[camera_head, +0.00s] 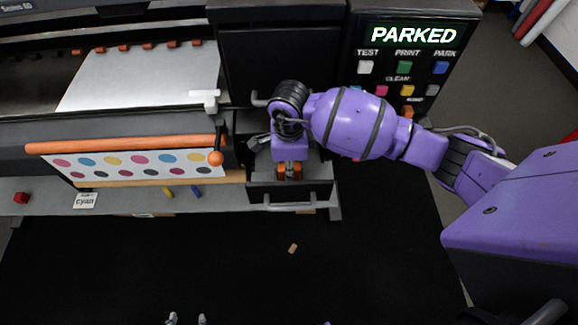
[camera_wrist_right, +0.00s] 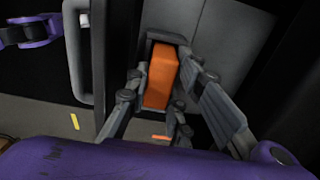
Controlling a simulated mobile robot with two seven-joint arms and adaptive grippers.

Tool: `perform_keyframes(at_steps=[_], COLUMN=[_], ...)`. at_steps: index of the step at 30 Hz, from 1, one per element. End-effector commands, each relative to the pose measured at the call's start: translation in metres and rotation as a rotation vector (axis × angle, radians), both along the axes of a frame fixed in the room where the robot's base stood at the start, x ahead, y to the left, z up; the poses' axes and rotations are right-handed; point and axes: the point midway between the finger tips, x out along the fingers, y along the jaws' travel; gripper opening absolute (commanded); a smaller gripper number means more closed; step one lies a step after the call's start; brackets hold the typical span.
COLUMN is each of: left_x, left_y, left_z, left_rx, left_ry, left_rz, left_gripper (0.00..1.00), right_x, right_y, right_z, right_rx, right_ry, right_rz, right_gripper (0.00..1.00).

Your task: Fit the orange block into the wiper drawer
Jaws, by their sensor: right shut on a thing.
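The wiper drawer (camera_head: 318,188) is pulled out of the printer's front, its bar handle towards me. In the right wrist view the handle (camera_wrist_right: 85,50) is at the left. My right gripper (camera_head: 290,172) points down over the open drawer, shut on the orange block (camera_wrist_right: 160,78). In the right wrist view the block is between the fingers, its far end at a dark rectangular recess (camera_wrist_right: 166,38). How deep it sits there I cannot tell. Two pale tips at the head view's bottom edge look like my left gripper (camera_head: 187,319), spread apart and empty.
The control panel (camera_head: 408,62) at the right reads PARKED. A test print (camera_head: 135,168) with an orange bar hangs left of the drawer. A ledge (camera_head: 120,198) holds a red cube (camera_head: 20,197) and small yellow and blue pieces. A small tan piece (camera_head: 293,248) lies on the dark floor.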

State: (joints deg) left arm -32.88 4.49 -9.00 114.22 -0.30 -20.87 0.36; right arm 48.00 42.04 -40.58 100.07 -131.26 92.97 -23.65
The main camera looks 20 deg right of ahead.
Motion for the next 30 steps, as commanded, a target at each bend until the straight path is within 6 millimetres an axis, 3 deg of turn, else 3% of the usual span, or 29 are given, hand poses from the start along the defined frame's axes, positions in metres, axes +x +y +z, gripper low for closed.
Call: perform_keyframes(at_steps=[11,12,16,25,30], left_x=[-0.002,-0.002,-0.002,-0.001,0.0], left_y=[0.0,0.0,0.0,0.0,0.0], left_z=[-0.003,-0.003,-0.002,-0.002,0.0], left_rx=[0.001,0.001,0.001,0.001,0.001], left_ry=[0.005,0.004,0.004,0.003,0.0], left_rz=[-0.001,-0.001,-0.001,-0.001,0.001], left_gripper=[0.4,0.4,0.4,0.4,0.4], right_x=[0.0,0.0,0.001,0.001,0.002], right_y=[0.0,0.0,0.0,0.0,0.0], right_z=[-0.006,-0.006,-0.005,-0.004,0.012], right_rx=[-0.001,-0.001,0.0,-0.001,0.001], right_ry=[-0.001,-0.001,-0.001,-0.002,-0.006], right_rz=[0.001,0.001,0.0,0.0,0.001], right_gripper=[0.0,0.24,0.4,0.4,0.4])
